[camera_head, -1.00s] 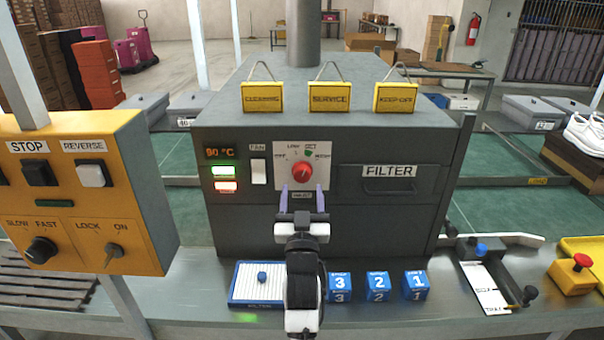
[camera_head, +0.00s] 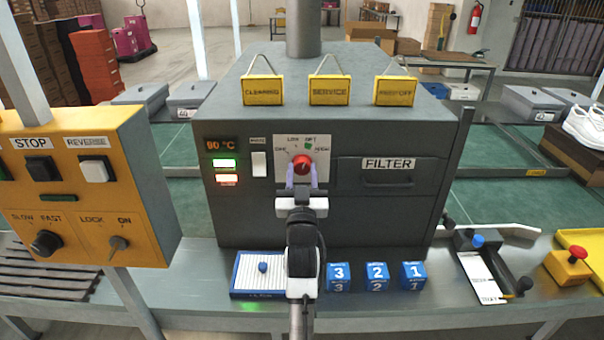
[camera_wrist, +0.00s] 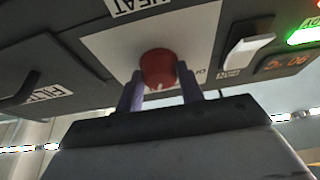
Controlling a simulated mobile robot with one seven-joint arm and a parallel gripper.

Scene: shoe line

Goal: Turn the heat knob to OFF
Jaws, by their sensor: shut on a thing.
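The red heat knob (camera_head: 302,163) is on a white panel (camera_head: 323,146) on the front of the dark grey machine. My gripper (camera_head: 301,180) reaches up to the knob from below, one pale purple finger on each side. In the wrist view the red knob (camera_wrist: 158,67) sits between the fingertips of my gripper (camera_wrist: 159,80), which are shut on it. The fingers and their angle hide part of the knob, and I cannot read its pointer clearly.
A white rocker switch (camera_head: 259,164) and lit green and red buttons (camera_head: 225,170) are left of the knob. The FILTER drawer (camera_head: 388,170) is to its right. Blue numbered blocks (camera_head: 377,276) and a blue-rimmed tray (camera_head: 238,292) stand below on the bench.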

